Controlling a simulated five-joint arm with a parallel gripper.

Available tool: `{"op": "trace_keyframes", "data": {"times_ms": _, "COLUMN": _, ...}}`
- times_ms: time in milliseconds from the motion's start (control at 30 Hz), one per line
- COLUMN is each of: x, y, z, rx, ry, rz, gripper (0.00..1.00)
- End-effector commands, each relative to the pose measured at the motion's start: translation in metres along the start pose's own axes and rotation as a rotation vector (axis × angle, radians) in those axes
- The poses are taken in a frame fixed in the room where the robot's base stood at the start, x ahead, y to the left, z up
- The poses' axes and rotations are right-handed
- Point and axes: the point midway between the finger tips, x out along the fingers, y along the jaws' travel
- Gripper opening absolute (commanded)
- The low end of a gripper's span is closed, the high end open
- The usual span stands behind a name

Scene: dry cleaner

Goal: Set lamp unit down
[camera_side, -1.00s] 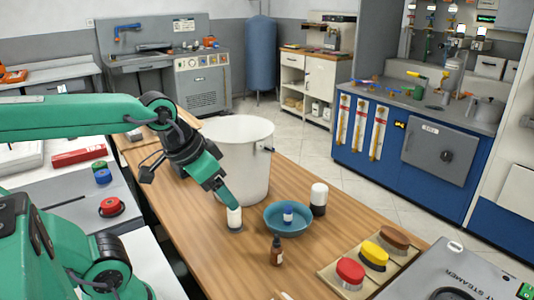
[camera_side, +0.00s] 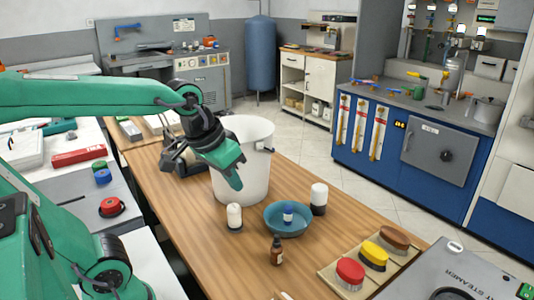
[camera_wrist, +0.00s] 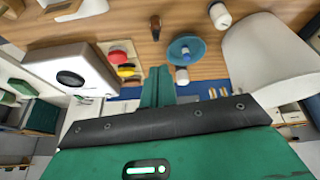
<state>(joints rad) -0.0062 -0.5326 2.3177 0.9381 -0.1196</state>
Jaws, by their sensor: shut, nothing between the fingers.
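The lamp unit, which I take to be the white cylinder on a dark base (camera_side: 234,214), stands upright on the wooden table in front of the white bucket. It also shows at the top of the wrist view (camera_wrist: 219,14). My gripper (camera_side: 237,184) is above it and apart from it, near the bucket's front wall. The green fingers (camera_wrist: 157,84) are shut with nothing between them. A similar white cylinder with a dark base (camera_side: 318,196) stands upright on the far side of the blue bowl.
The white bucket (camera_side: 258,176) stands close to my gripper. The blue bowl (camera_side: 273,227) holds a small blue-and-white item (camera_side: 288,212). A brown bottle (camera_side: 277,252) and several coloured brushes (camera_side: 350,272) are nearer the front.

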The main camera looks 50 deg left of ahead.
Motion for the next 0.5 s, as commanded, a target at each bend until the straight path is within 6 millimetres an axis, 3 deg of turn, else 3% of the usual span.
{"op": "trace_keyframes", "data": {"times_ms": 500, "x": 0.042, "y": 0.007, "z": -0.096, "rx": -0.232, "ry": -0.137, "rz": -0.036, "gripper": 0.0}}
